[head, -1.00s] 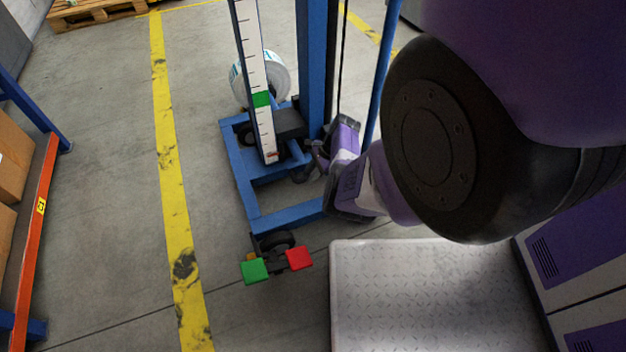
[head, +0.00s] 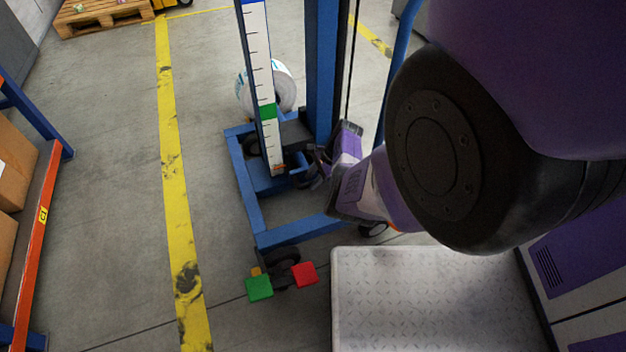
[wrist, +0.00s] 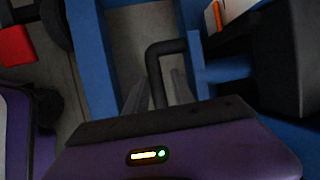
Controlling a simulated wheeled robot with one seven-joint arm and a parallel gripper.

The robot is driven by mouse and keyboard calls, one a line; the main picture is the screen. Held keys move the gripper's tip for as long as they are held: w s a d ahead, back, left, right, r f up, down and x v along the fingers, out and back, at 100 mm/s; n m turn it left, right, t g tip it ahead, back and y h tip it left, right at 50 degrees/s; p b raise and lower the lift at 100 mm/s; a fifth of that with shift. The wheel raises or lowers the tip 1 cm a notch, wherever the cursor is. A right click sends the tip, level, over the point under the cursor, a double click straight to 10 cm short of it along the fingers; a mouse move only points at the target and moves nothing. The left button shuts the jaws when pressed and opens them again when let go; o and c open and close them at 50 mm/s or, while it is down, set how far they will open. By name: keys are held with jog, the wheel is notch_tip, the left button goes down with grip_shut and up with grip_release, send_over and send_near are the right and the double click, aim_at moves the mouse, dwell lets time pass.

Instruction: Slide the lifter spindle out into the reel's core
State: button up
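The blue lifter (head: 240,180) stands ahead with its upright mast and a white scale (head: 262,70) bearing a green marker (head: 268,112). The white reel (head: 284,86) is on the floor behind the mast, partly hidden by it; its core and the spindle cannot be made out. My gripper (head: 312,165) is low at the lifter's right side, near the dark carriage (head: 297,133). In the wrist view, a black bent handle (wrist: 153,70) runs down between my gripper's fingers (wrist: 160,92). The fingers stand apart, with a visible gap on the handle's right.
A green pedal (head: 259,288) and a red pedal (head: 304,274) sit at the lifter's near end. An orange-and-blue rack (head: 40,210) with boxes stands at the left. Open floor with a yellow line (head: 170,160) lies between rack and lifter.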

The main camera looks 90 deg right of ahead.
jog(key=p+v, duration=0.4)
jog(key=v, duration=0.3)
jog(key=shift+s+r, duration=0.15)
jog(key=shift+r, duration=0.25)
